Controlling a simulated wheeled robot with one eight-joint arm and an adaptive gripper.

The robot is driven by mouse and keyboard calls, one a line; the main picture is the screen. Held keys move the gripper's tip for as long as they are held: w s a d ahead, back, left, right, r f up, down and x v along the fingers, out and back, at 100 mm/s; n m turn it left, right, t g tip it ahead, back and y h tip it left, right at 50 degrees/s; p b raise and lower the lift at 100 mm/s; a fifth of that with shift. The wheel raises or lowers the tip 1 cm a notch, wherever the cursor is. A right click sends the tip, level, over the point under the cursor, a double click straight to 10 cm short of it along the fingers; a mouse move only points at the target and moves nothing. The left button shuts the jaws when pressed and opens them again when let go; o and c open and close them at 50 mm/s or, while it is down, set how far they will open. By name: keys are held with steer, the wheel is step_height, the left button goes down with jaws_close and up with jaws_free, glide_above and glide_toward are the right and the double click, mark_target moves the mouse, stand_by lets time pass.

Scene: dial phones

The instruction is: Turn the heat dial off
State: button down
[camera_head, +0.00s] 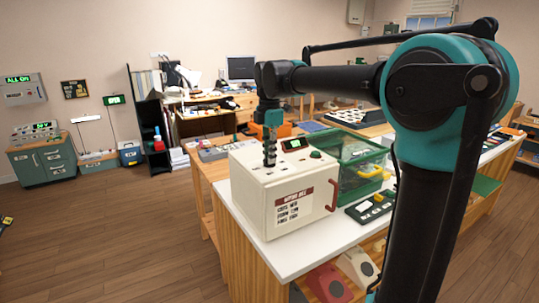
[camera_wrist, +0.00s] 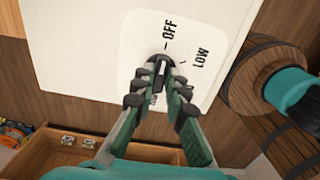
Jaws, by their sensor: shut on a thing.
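The heat dial (camera_wrist: 160,63) is a dark knob with a white mark, on the white panel (camera_wrist: 133,62) in the wrist view. "OFF" is printed above it and "LOW" to its right; the knob's upper end lies near the short tick by "OFF". Lettering to the lower left is mostly covered. My gripper (camera_wrist: 162,72) is shut on the dial, one finger on each side. In the head view my gripper (camera_head: 270,162) points down onto the top of the cream box (camera_head: 262,205), which has a red side handle; the dial is hidden there.
A green crate (camera_head: 352,178) stands right behind the box, with a small dark button panel (camera_head: 370,209) in front of it. Red and cream phones (camera_head: 328,282) sit on a lower shelf. The white counter (camera_head: 290,243) has a bare front strip. The wooden floor to the left is open.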

stand_by(0.4)
steer(key=c, duration=1.5)
jaws_free()
steer(key=shift+c, duration=0.2)
step_height(320, 180, up, 12)
